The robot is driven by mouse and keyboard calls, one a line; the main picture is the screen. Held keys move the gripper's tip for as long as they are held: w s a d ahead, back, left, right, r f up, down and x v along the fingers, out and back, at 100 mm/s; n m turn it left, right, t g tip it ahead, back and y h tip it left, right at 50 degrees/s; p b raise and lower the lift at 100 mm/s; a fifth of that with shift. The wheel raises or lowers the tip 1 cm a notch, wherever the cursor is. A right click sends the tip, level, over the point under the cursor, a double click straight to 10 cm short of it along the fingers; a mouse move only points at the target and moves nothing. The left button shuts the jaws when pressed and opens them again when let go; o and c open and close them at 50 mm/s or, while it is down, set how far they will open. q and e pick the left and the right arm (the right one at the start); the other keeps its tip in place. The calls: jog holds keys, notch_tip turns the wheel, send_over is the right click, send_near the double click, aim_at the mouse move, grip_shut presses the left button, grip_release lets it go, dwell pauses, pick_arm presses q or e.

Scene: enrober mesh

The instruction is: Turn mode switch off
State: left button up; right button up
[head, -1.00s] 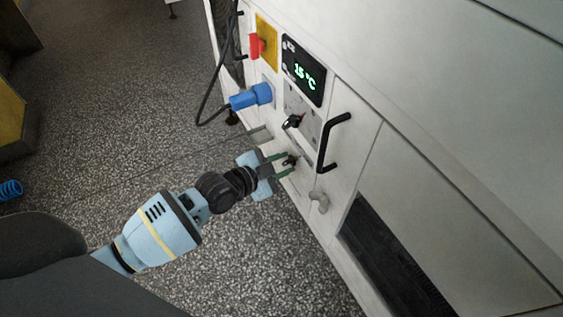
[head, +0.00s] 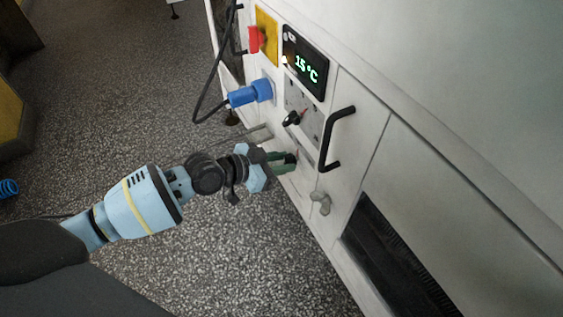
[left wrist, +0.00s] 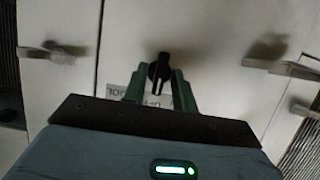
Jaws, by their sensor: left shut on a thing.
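The mode switch is a small black rotary knob (head: 291,157) low on the white machine front, largely covered by my gripper in the head view. My left gripper (head: 284,162) comes in from the left with its green fingers shut on the knob. In the left wrist view the knob (left wrist: 159,72) stands between the two finger ends of the gripper (left wrist: 160,86). Its pointer bar runs roughly up and down in that picture. My right gripper is not in view.
Above the switch are another black knob (head: 291,118) on a grey plate, a black handle (head: 336,138), a blue plug (head: 250,93) with a cable, a red knob (head: 255,39) and a display (head: 305,67) reading 15 °C. A grey latch (head: 320,203) sits below.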

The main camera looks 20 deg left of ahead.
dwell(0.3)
pick_arm(q)
jog(key=o, duration=0.6)
jog(key=p+v, duration=0.2)
jog(key=v, duration=0.5)
jog(key=shift+s+a+r, duration=0.2)
jog(key=shift+s, duration=0.1)
